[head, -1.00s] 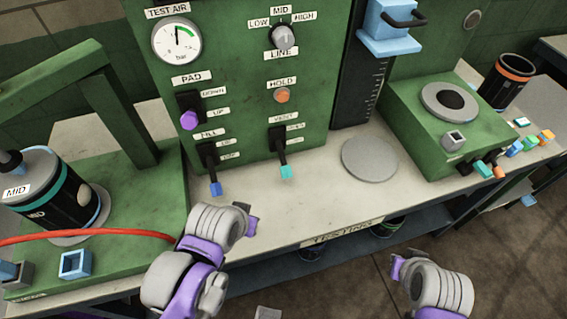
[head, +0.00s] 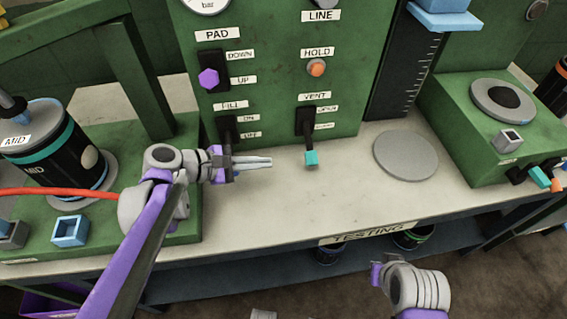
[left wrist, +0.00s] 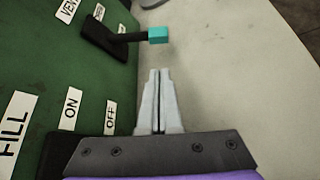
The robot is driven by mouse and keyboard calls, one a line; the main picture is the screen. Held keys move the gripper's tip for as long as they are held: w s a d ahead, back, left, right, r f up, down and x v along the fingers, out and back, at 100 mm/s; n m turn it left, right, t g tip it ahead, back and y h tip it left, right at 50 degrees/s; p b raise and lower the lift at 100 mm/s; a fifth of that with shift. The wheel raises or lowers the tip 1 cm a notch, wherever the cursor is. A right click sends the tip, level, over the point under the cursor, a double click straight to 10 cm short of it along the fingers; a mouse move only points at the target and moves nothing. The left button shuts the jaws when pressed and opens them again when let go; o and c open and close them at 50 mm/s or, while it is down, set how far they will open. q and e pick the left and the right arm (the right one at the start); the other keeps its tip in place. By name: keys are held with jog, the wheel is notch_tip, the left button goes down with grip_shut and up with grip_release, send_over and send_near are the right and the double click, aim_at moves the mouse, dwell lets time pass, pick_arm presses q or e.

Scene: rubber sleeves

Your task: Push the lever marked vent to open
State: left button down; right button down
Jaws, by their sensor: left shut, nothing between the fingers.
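The vent lever (head: 309,138) is a black lever with a teal tip on the green panel, under the VENT label. It points down and outward, its tip near the lower of its two small labels. In the left wrist view the teal tip (left wrist: 158,35) is just ahead of the fingers. My left gripper (head: 270,162) is shut and empty, a short gap left of the teal tip, pointing right at about its height. It also shows in the left wrist view (left wrist: 160,72). My right gripper (head: 377,274) is low at the front; its fingers are not visible.
The FILL lever (head: 227,132) is partly hidden behind my left gripper. The PAD lever (head: 208,78) has a purple knob, and the HOLD button (head: 316,68) is orange. A grey disc (head: 406,155) lies to the right. The tabletop before the panel is clear.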

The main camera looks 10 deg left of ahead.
aim_at(310, 159)
pick_arm(q)
jog(key=shift+d, duration=0.1)
jog(key=x, duration=1)
jog(key=shift+b, duration=0.35)
jog(key=shift+s+r+n+g+p, duration=0.3)
jog(key=shift+r+n+g+p, duration=0.15)
jog(key=shift+r, duration=0.2)
jog(key=shift+s+r+n+g, duration=0.2)
jog(key=shift+r+n+g, duration=0.15)
jog(key=shift+r, duration=0.15)
jog(key=shift+s+d+r+n+g+h+p, duration=0.1)
jog(key=shift+r+n+g+h+p, duration=0.1)
jog(key=shift+r+n+g+p, duration=0.25)
jog(key=shift+s+d+r+n+g+h+p, duration=0.15)
jog(key=shift+r+n+g+h+p, duration=0.15)
jog(key=shift+r, duration=0.25)
jog(key=shift+w+a+r+n+g+h, duration=0.1)
jog(key=shift+r+n+g+h, duration=0.2)
jog(key=shift+r+n+g, duration=0.65)
jog(key=shift+w+a+r+n+g+h, duration=0.1)
jog(key=shift+r+n+g+h, duration=0.2)
jog(key=shift+r+n+g, duration=0.65)
jog(key=shift+d+r+m+t+p, duration=0.1)
jog(key=shift+r+m+t+p, duration=0.15)
jog(key=shift+r+p, duration=0.05)
